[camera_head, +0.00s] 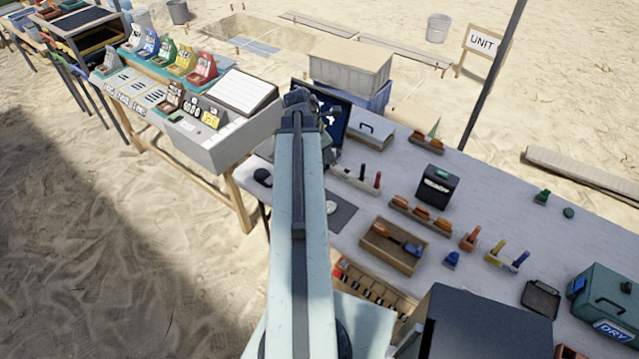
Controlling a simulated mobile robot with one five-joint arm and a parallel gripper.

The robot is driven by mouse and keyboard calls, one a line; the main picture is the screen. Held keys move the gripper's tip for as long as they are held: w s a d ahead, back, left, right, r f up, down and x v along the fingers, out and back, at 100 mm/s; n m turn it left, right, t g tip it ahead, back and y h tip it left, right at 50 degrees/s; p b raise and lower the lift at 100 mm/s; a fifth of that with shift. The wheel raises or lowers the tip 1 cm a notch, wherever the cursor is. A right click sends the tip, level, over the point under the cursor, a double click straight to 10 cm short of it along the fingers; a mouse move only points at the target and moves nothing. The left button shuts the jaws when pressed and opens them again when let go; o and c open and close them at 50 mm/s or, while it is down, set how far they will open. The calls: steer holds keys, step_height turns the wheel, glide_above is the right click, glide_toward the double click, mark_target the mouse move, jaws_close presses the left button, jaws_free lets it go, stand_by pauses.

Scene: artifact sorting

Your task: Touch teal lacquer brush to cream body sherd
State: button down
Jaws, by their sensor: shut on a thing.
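My gripper (299,103) is at the far end of my outstretched arm, near the dark monitor at the back left of the long table. It is small and dark in the head view. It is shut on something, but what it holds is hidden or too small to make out. I cannot pick out the teal lacquer brush for certain. A small pale piece (331,208) lies on a dark mat (342,217) just right of my arm; it may be the cream body sherd. My gripper is beyond this piece and apart from it.
A pale rack (350,184) with upright handles stands right of my arm. A wooden tray (378,260), a black box (436,187) and a teal case (604,305) are farther right. A sorting table (200,150) stands left, across a gap.

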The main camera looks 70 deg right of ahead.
step_height(320, 180, down, 16)
steer(key=m+g+y+b, duration=0.1)
steer(key=m+b, duration=0.2)
steer(key=b, duration=1.2)
steer(key=shift+r+m+b, duration=0.15)
steer(key=shift+m+b, duration=0.15)
steer(key=shift+b, duration=0.05)
step_height(320, 180, down, 6)
steer(key=b, duration=0.5)
steer(key=shift+r+b, duration=0.1)
steer(key=shift+b, duration=0.3)
steer(key=shift+f+b, duration=0.65)
step_height(320, 180, up, 8)
steer(key=p, duration=0.8)
stand_by(0.5)
steer(key=shift+s, duration=0.15)
